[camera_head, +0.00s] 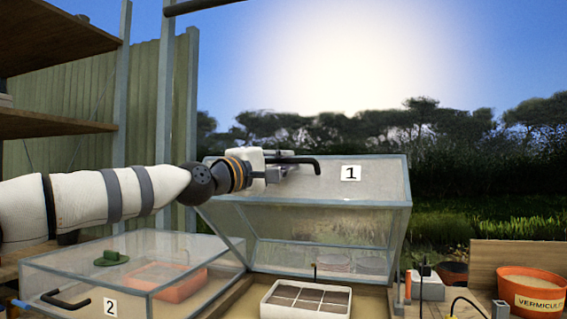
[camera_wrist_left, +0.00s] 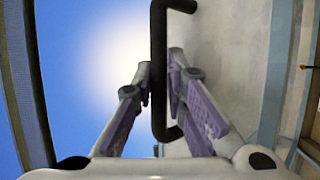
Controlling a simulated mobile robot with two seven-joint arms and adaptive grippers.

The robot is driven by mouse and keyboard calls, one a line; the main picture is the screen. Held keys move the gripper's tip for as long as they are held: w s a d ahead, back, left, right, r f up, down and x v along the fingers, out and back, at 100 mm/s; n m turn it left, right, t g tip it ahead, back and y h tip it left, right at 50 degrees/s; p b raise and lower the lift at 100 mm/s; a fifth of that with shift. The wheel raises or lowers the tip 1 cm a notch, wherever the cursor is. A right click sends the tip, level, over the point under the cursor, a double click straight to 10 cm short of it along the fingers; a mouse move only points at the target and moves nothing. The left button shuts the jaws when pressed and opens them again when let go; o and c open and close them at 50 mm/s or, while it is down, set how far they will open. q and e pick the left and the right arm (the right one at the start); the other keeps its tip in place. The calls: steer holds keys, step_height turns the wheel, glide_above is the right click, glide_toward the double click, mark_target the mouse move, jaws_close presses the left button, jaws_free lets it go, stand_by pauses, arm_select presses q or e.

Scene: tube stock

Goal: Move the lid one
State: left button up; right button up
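Lid one (camera_head: 330,190), a clear glazed lid with a pale frame and a white "1" label, stands raised and tilted above its frame box. Its black handle (camera_head: 312,161) is on the raised part and also shows in the left wrist view (camera_wrist_left: 158,60). My left gripper (camera_head: 283,169) is at this handle. In the left wrist view, its two fingers (camera_wrist_left: 160,82) lie close on either side of the black bar and appear shut on it. My right gripper is in neither view.
Closed lid two (camera_head: 190,250), with a black handle (camera_head: 64,300), is left. A vermiculite tub (camera_head: 532,290) stands right, beside small items. Wooden shelves (camera_head: 55,122) are upper left.

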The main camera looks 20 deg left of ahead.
arm_select(q)
steer(key=shift+s, duration=0.1)
steer(key=v, duration=1.1)
steer(key=shift+s+a, duration=0.2)
steer(key=shift+s, duration=0.15)
